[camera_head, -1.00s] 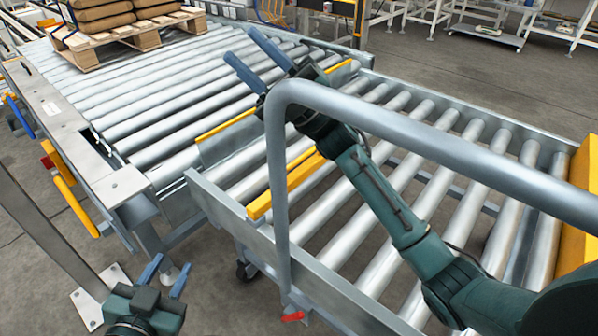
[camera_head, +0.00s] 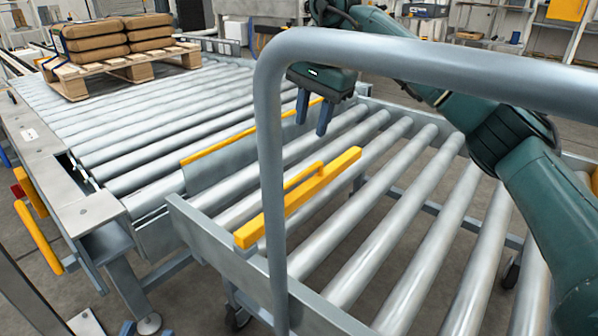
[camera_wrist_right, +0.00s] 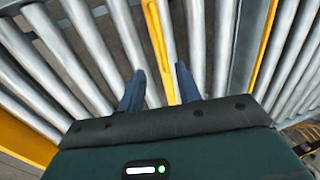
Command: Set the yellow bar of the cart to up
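The yellow bar (camera_head: 300,197) of the cart lies across the rollers near the end of the cart (camera_head: 225,245) that faces the conveyor. A thinner yellow piece shows just behind it. My right gripper (camera_head: 313,118) points down above the far side of that end, open and empty. In the right wrist view, the yellow bar (camera_wrist_right: 158,45) runs between the two blue fingers (camera_wrist_right: 160,88); whether it is at fingertip depth I cannot tell. Only the fingertips of my left gripper (camera_head: 148,329) show at the bottom edge, apart, with nothing seen between them.
The cart's grey tube handle (camera_head: 268,140) arches in front of my right arm. The roller conveyor (camera_head: 150,135) carries a wooden pallet (camera_head: 120,65) with brown sacks (camera_head: 95,42). A plate with a yellow edge (camera_head: 225,147) stands at the conveyor's end. A yellow lever (camera_head: 38,237) is at left.

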